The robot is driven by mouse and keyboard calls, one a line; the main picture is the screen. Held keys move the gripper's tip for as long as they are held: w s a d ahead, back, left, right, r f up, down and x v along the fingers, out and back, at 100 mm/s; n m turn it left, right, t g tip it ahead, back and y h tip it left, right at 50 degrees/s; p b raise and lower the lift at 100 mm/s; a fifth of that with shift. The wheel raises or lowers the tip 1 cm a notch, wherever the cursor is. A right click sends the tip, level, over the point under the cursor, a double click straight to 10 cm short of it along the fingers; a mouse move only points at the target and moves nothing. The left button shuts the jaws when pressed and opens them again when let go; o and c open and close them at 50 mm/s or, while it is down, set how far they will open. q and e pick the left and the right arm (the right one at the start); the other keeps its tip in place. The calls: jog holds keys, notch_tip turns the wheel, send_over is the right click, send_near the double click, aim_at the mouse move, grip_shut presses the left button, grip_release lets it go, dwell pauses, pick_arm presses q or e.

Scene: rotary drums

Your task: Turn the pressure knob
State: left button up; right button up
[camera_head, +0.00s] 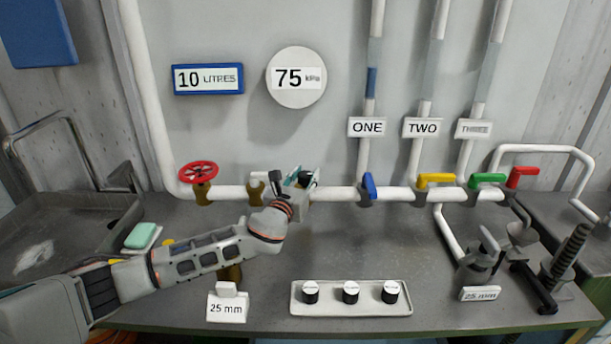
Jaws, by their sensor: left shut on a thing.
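My left arm reaches in from the lower left. Its gripper (298,178) is at the white horizontal pipe, below the round 75 kPa dial (296,77). The gripper is shut on the pressure knob, which it and the wrist mostly hide. Its angle cannot be read. My right gripper is out of view.
A red handwheel (198,173) is left on the pipe (335,193). Blue (369,186), yellow (436,180), green (487,180) and red (522,176) levers are to the right. A tray (297,301) with three black-sided pieces lies in front. A 25 mm sign (227,308) stands beside it.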

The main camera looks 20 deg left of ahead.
pick_arm(q)
jog(key=n+y, duration=0.3)
jog(key=y, duration=0.2)
jog(key=shift+d+f, duration=0.1)
jog(key=shift+d, duration=0.05)
jog(key=shift+n+g+y, duration=0.9)
jog(key=shift+n+y, duration=0.5)
jog(key=shift+y, duration=0.5)
jog(key=o, duration=1.1)
jog(key=shift+o, duration=0.2)
jog(key=v, duration=1.2)
